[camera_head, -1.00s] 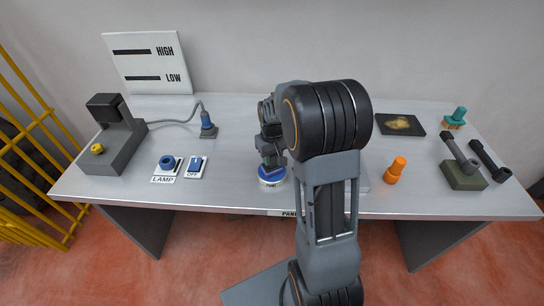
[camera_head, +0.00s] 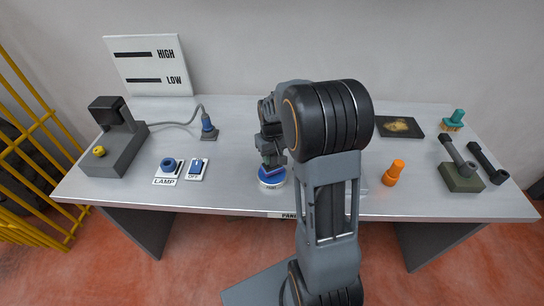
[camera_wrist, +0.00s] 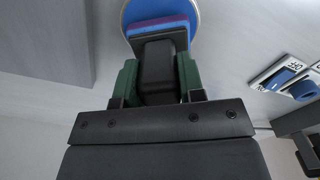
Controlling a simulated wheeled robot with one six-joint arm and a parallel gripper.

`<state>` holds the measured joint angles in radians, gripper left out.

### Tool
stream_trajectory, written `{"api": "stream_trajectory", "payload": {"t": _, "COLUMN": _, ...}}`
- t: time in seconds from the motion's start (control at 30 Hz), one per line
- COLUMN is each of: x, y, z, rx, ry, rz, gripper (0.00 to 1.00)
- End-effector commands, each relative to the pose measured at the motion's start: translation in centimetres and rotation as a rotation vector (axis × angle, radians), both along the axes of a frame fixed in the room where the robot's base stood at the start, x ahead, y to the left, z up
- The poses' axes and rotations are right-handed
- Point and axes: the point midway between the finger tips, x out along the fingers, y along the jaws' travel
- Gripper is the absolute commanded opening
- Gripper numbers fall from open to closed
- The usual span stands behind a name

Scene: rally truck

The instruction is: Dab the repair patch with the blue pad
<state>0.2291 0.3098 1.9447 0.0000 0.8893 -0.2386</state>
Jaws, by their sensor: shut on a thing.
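My gripper (camera_wrist: 160,82) is shut on the dark handle (camera_wrist: 158,68) of a pad. The pad (camera_wrist: 157,25) has blue and purple layers at its end. In the head view the pad is small and mostly hidden by my arm. It is at a round white-rimmed dish with a blue top (camera_head: 271,181), near the table's front middle. The dish also shows behind the pad in the wrist view (camera_wrist: 135,12). I cannot tell whether they touch. The repair patch appears to be the yellowish area (camera_head: 397,125) on a dark square plate (camera_head: 413,131), back right.
An orange-handled tool (camera_head: 394,172), a teal brush (camera_head: 454,120) and a dark tool in an olive block (camera_head: 461,178) stand on the right. Lamp switches (camera_head: 168,168), a blue-topped plug (camera_head: 208,128) and a grey machine (camera_head: 118,148) are on the left. My arm blocks the middle.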

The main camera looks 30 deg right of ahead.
Motion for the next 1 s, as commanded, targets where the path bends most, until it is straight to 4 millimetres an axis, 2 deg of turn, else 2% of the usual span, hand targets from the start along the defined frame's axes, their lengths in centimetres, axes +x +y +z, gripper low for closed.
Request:
{"api": "stream_trajectory", "payload": {"t": 0.03, "x": 0.0, "y": 0.0, "z": 0.9, "rx": -0.001, "ry": -0.002, "rz": 0.0, "gripper": 0.14}}
{"api": "stream_trajectory", "payload": {"t": 0.5, "x": 0.1, "y": 0.0, "z": 4.8, "rx": -0.001, "ry": -0.003, "rz": 0.0, "gripper": 0.14}}
{"api": "stream_trajectory", "payload": {"t": 1.0, "x": 0.1, "y": 0.0, "z": 5.1, "rx": -0.001, "ry": -0.003, "rz": 0.0, "gripper": 0.14}}
